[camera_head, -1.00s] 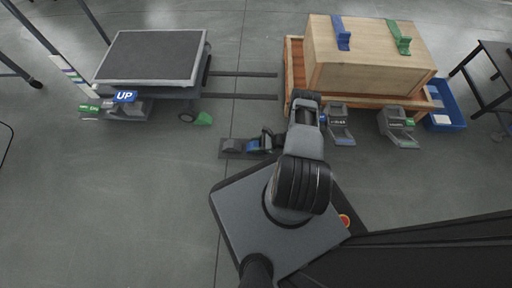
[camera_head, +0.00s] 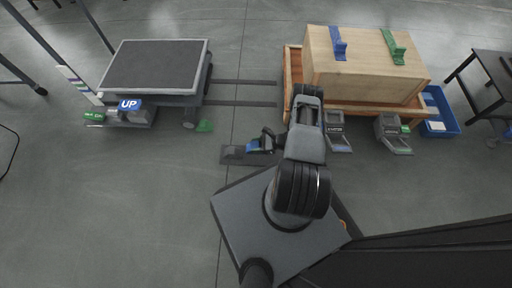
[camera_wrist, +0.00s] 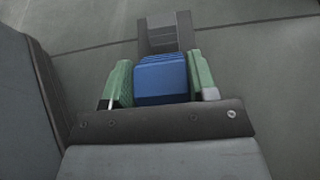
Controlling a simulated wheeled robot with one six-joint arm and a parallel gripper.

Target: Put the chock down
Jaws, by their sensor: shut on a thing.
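The blue chock (camera_wrist: 161,79) sits between the two green fingers of my gripper (camera_wrist: 161,82) in the wrist view, and the fingers are shut on it. In the head view the blue chock (camera_head: 253,146) shows beside my gripper (camera_head: 268,141), over or on a dark floor plate (camera_head: 228,160). A dark ribbed block (camera_wrist: 165,34) lies just past the chock in the wrist view. The chock's underside is hidden, so I cannot tell whether it touches the plate.
A grey-topped lift cart (camera_head: 155,66) with an UP sign (camera_head: 129,104) stands at left, a green chock (camera_head: 205,126) by its wheel. A wooden crate (camera_head: 365,70) rests on an orange frame at right, two grey pedals (camera_head: 338,135) before it. Floor at lower left is clear.

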